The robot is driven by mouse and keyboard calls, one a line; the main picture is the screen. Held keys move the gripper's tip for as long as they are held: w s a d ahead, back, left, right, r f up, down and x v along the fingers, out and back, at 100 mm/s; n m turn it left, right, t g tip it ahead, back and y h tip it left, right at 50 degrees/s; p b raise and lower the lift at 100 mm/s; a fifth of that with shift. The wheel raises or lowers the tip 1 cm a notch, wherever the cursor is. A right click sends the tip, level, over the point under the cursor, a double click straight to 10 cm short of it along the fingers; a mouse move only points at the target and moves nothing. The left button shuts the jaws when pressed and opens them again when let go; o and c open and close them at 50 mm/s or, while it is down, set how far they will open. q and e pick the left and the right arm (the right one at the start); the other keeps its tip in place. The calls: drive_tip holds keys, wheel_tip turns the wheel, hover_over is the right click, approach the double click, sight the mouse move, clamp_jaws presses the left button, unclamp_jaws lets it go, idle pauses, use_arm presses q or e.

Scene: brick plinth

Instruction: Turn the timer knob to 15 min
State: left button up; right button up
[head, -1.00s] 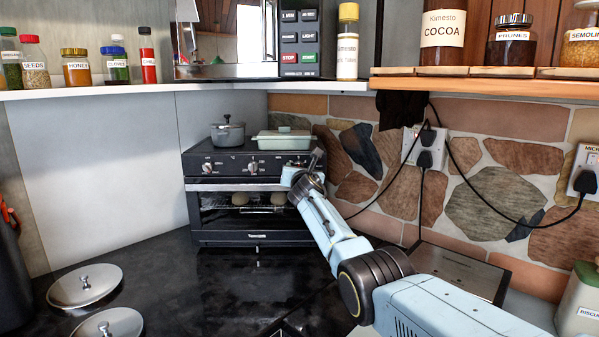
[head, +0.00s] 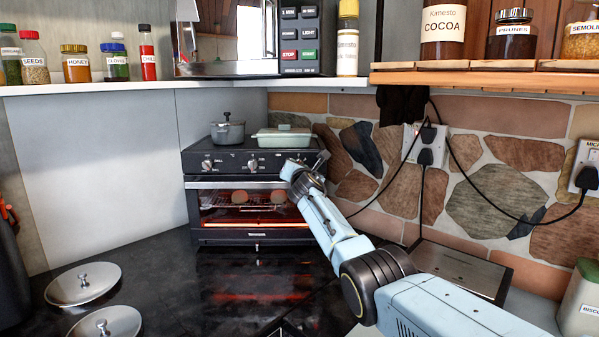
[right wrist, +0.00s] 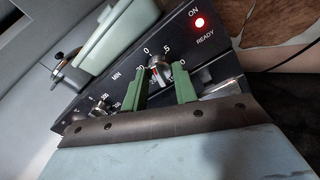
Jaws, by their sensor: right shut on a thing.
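The black toaster oven (head: 250,235) stands on the dark worktop against the back wall, with a row of silver knobs along its top front panel. The timer knob (right wrist: 160,66) is at the right end of that row, with printed numbers around it, including 0 and 5. I cannot read its exact setting. My right gripper (right wrist: 160,86) has its two green fingers on either side of this knob, shut on it. In the head view my right gripper (head: 291,170) covers the knob. My left gripper is not in view.
A red lamp (right wrist: 199,22) marked ON and READY is lit. A grey pot (head: 228,132) and a pale green lidded dish (head: 284,139) sit on the oven. Two metal lids (head: 84,284) lie at left. Power cords (head: 421,195) hang at the right wall.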

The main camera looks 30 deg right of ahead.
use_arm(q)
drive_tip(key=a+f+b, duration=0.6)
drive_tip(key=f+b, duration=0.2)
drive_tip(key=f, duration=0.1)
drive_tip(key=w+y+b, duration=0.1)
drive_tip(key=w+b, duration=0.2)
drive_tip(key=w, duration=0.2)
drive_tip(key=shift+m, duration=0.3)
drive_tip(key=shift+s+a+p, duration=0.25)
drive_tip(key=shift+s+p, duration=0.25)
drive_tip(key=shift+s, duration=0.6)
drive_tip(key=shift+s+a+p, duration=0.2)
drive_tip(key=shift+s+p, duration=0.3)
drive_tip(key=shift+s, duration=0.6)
use_arm(e)
drive_tip(key=shift+w+a+r+m+g+h, duration=0.1)
drive_tip(key=shift+m+g+h, duration=0.2)
drive_tip(key=shift+m, duration=5.45)
drive_tip(key=shift+s+a+m+g+h, duration=0.1)
drive_tip(key=shift+m+g+h, duration=0.2)
drive_tip(key=shift+m, duration=5.4)
drive_tip(key=shift+w+r+m+g+h, duration=0.15)
drive_tip(key=shift+m+h, duration=0.25)
drive_tip(key=shift+m, duration=5.35)
drive_tip(key=shift+f, duration=0.1)
